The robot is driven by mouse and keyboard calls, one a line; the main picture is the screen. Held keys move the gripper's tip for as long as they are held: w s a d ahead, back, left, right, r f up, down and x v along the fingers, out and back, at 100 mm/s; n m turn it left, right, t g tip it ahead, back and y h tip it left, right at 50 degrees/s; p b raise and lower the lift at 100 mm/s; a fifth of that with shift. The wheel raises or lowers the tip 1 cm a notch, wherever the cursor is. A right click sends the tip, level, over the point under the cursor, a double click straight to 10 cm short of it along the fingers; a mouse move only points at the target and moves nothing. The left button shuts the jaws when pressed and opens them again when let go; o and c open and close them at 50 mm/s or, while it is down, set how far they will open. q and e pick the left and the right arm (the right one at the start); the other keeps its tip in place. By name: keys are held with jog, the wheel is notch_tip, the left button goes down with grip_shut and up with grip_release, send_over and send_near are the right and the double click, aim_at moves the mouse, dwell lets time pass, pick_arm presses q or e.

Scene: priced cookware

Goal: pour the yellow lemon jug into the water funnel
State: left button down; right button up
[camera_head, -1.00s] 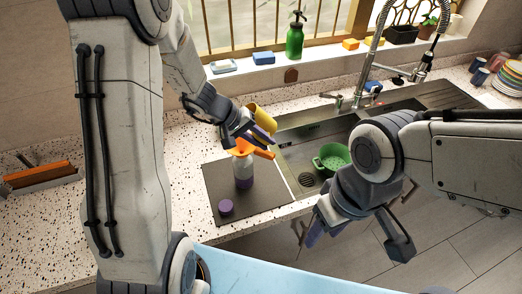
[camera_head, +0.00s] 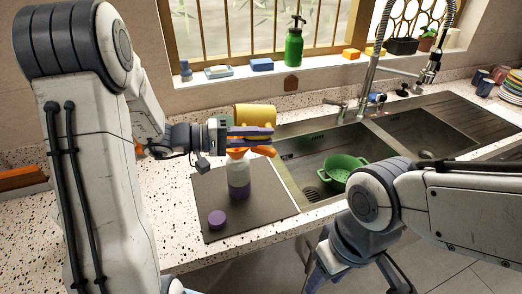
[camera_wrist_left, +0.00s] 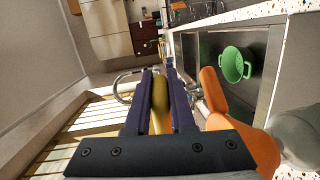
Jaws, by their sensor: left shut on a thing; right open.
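The yellow lemon jug (camera_head: 256,114) is held over the mat at the left of the sink, just above the orange funnel (camera_head: 238,153). It appears tipped on its side; its mouth and contents cannot be made out. The funnel sits on top of a clear bottle with purple in its lower part (camera_head: 239,180). My left gripper (camera_head: 250,136) is shut on the jug and partly hides it and the funnel. In the left wrist view a yellow strip of jug (camera_wrist_left: 160,95) shows between the fingers, with the orange funnel (camera_wrist_left: 240,125) beside them. My right gripper (camera_head: 357,273) is open and empty, low in front of the counter.
A purple cap (camera_head: 217,219) lies on the dark mat (camera_head: 265,212). The sink with a green colander (camera_head: 343,170) is to the right, under a tall faucet (camera_head: 372,62). A green soap bottle (camera_head: 294,45) and sponges stand on the sill.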

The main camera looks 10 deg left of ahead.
pick_arm(q)
jog(key=h+b, duration=0.1)
jog(key=b, duration=0.1)
jog(key=f+t+h+b, duration=0.1)
jog(key=b, duration=0.2)
jog(key=shift+s+a, duration=0.15)
jog(key=shift+a, duration=0.15)
jog(key=shift+s+a+r+t+h+b, duration=0.1)
jog(key=shift+a+r+t+h+b, duration=0.1)
jog(key=shift+r+h+b, duration=0.15)
jog(key=shift+a+r+t+h+b, duration=0.1)
jog(key=shift+r+t+h+b, duration=0.1)
jog(key=shift+r+h+b, duration=0.15)
dwell(2.4)
